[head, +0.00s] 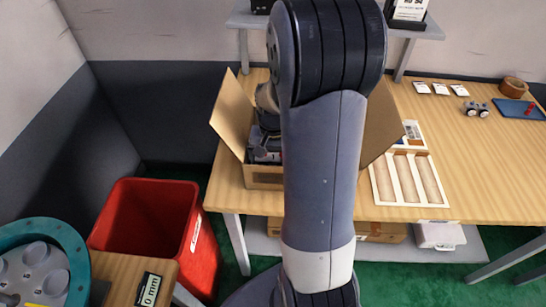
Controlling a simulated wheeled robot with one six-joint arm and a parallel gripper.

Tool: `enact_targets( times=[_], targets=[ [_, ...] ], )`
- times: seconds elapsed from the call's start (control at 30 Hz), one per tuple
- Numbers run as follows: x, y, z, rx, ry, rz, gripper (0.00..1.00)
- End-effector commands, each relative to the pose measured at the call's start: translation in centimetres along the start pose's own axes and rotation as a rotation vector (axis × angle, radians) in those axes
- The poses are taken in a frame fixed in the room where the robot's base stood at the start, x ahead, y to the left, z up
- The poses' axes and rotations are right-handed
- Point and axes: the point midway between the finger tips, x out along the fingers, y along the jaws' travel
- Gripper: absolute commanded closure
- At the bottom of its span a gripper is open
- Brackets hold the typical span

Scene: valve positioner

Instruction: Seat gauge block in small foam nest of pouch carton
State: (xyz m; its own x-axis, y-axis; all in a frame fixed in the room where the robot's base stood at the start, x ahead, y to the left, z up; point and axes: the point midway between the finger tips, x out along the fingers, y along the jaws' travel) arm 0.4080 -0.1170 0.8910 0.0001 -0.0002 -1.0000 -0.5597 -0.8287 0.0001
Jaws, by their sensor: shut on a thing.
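The open cardboard carton (262,179) stands at the left end of the wooden table with its flaps spread. My arm rises across the middle of the head view and covers the carton's right part. My gripper (266,150) shows only in part, dark, pointing down inside the carton opening, left of my arm. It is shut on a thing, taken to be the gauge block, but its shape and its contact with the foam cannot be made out. The small foam nest is not clearly visible; dark and pale contents show around the gripper.
A pale tray with long slots (408,180) lies right of the carton. White cards (439,89), small metal parts (477,109) and a blue tray (519,110) lie farther right. A red bin (150,225) stands left of the table. A teal round holder (40,262) is at lower left.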

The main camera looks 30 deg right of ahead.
Motion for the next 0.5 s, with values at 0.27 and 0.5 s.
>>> enact_targets(
  times=[0.27,0.5],
  targets=[
    [0.12,0.0,-0.01,0.0,0.0,0.0,0.0],
    [-0.17,0.0,0.02,0.0,0.0,0.0,0.0]
  ],
)
